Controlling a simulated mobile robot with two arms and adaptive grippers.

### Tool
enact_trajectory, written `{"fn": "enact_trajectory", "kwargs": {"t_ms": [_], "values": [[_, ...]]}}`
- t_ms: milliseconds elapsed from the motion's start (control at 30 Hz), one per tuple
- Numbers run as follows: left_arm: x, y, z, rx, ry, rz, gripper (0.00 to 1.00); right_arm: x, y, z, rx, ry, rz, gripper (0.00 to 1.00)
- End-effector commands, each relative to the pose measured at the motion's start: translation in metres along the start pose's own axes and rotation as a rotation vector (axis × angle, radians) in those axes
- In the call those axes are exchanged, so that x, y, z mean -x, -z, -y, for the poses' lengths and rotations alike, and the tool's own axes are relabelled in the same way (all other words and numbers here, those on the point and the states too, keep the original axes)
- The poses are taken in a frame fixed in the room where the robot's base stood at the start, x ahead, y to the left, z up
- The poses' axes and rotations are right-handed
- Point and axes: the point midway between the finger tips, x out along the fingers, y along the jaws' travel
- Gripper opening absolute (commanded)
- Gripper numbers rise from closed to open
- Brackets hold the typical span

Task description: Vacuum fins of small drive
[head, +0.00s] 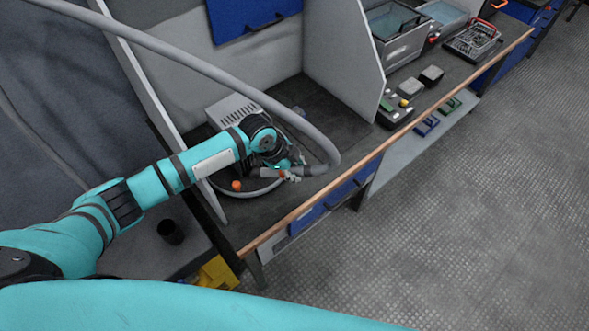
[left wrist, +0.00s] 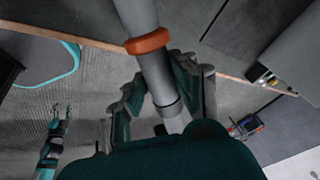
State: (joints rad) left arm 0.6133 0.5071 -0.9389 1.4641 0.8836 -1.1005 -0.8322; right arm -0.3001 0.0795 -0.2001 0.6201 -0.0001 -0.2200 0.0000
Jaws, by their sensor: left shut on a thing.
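My left gripper (head: 284,172) is shut on the grey vacuum nozzle (head: 312,171), low over the dark bench bay. In the left wrist view the nozzle (left wrist: 150,58), with an orange ring, passes between the fingers (left wrist: 163,90). The grey hose (head: 190,50) comes from the upper left and bends down to the nozzle. A light grey box with slotted vents (head: 230,108), apparently the small drive, stands behind my left wrist, partly hidden by it. The nozzle is apart from it. My right gripper (left wrist: 60,112) seems to show small in the left wrist view; its jaws are unclear.
An orange ball-like part (head: 236,185) lies near a hose loop in the bay. Grey partitions (head: 345,50) bound the bay, and a wooden edge strip (head: 400,133) runs along its front. The floor (head: 470,200) is clear.

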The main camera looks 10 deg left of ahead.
Motion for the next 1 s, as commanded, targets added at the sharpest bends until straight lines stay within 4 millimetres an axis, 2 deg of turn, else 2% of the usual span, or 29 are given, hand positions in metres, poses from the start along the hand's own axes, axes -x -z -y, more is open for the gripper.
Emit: {"fn": "enact_trajectory", "kwargs": {"t_ms": [600, 1000], "values": [[-0.013, 0.019, 0.022, -0.001, 0.001, -0.001, 0.0, -0.015, -0.001, 0.0, 0.0, -0.001, 0.0, 0.4], [-0.014, 0.021, 0.025, -0.001, 0.001, -0.001, 0.0, -0.016, -0.002, -0.001, 0.0, -0.001, 0.0, 0.4]]}}
